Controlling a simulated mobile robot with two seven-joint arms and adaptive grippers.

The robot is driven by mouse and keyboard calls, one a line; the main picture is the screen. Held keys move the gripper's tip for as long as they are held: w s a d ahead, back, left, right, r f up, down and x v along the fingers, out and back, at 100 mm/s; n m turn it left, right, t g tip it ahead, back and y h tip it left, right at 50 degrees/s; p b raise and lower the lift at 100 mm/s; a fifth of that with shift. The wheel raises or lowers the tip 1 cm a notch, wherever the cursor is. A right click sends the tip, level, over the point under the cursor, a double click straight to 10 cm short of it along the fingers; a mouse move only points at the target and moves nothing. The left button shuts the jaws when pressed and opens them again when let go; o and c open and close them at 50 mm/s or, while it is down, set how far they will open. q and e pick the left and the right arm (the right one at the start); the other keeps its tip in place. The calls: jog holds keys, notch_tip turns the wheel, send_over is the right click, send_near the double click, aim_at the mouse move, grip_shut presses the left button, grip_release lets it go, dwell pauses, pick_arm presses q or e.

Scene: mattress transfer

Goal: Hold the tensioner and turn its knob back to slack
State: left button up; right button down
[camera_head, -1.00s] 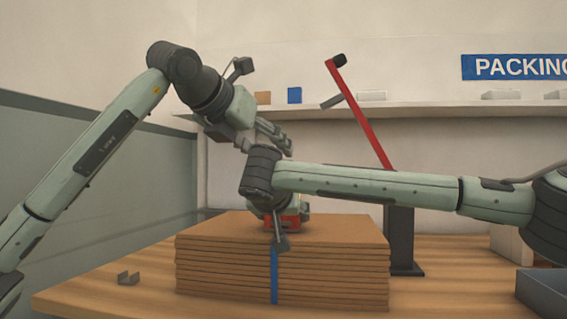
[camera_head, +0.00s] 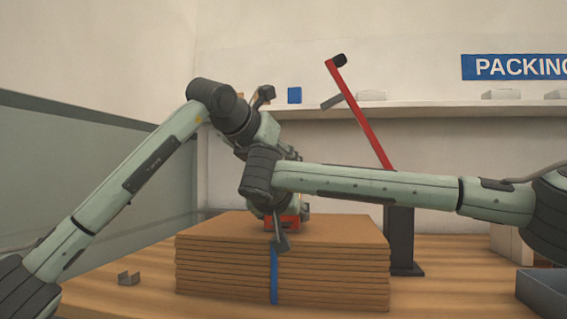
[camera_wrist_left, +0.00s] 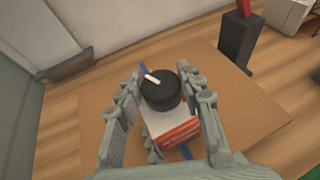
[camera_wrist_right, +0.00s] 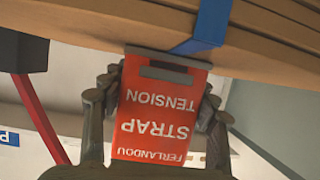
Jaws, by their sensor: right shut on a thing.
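The red tensioner (camera_head: 289,221) sits on top of a cardboard stack (camera_head: 330,255), partly hidden by my right arm. In the right wrist view its red face (camera_wrist_right: 158,112) reads "STRAP TENSION" and lies between the fingers of my right gripper (camera_wrist_right: 157,100), which is shut on it. The black round knob (camera_wrist_left: 161,92) with a white pointer mark shows on top in the left wrist view. My left gripper (camera_wrist_left: 160,84) is open, with its fingers on either side of the knob and seemingly apart from it. In the head view the left gripper is mostly hidden behind the right arm.
A blue strap (camera_head: 274,275) runs down the front of the stack. A dark post with a red lever (camera_head: 360,115) stands behind right. A grey bin (camera_head: 545,292) is at right.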

pick_arm(q)
jog(key=c, duration=0.6)
jog(key=shift+o, duration=0.2)
jog(key=shift+n+y, duration=0.3)
jog(key=n+t+y, duration=0.1)
jog(key=n+y, duration=0.2)
jog(key=shift+y, duration=0.3)
jog(key=shift+n+t+y, duration=0.3)
jog(key=shift+n+y, duration=1.4)
jog(key=shift+y, duration=0.1)
jog(key=o, duration=1.2)
jog(key=shift+c, duration=0.2)
